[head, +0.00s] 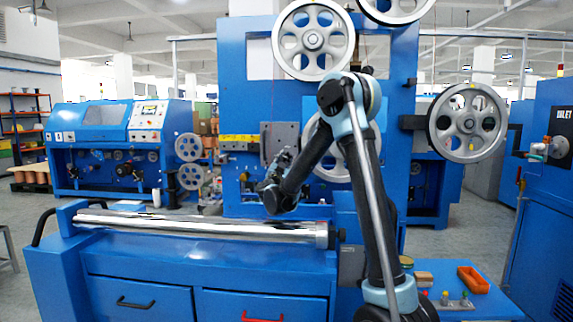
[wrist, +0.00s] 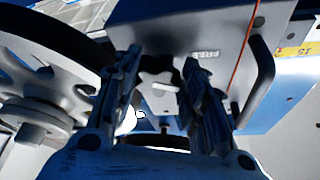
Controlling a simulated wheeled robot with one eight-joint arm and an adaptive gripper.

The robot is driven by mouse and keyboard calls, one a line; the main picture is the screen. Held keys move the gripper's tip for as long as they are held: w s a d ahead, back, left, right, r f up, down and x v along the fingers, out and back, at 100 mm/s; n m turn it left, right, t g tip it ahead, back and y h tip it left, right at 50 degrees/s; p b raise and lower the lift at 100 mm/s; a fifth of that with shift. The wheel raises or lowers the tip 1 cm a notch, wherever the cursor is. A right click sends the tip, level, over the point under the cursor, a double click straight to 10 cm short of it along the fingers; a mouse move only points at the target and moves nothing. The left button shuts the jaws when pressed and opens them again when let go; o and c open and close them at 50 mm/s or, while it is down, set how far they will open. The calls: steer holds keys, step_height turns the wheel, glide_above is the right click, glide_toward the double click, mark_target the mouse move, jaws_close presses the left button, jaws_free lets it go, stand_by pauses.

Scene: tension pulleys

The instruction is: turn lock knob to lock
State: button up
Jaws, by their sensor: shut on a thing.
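The dark lobed lock knob (wrist: 157,64) sits on the face of a grey plate (wrist: 218,28) in the wrist view. My gripper (wrist: 161,68) has one finger on each side of the knob and is shut on it. The fingers hide the knob's sides. In the head view my gripper (head: 284,160) reaches the blue machine's front, just below the grey plate (head: 281,136). The knob cannot be made out there, behind my gripper and arm.
A large spoked pulley (wrist: 45,95) is close to the left finger in the wrist view. A dark handle (wrist: 262,82) is to the right. In the head view a polished roller (head: 200,226) runs along the front below my arm. More pulleys (head: 312,39) hang above.

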steer(key=m+g+h, duration=0.1)
steer(key=m, duration=0.4)
steer(key=m+g+h, duration=0.1)
steer(key=m+g, duration=0.1)
steer(key=m, duration=0.3)
steer(key=m+g+h, duration=0.1)
steer(key=m+g, duration=0.1)
steer(key=m, duration=0.3)
steer(key=shift+r, duration=0.35)
steer(key=shift+s, duration=0.1)
steer(key=o, duration=1.1)
steer(key=shift+c, duration=0.2)
steer(key=shift+a, duration=0.1)
steer(key=v, duration=1.1)
steer(key=shift+s+a+r, duration=0.15)
steer(key=shift+s+a, duration=0.05)
steer(key=shift+s, duration=0.15)
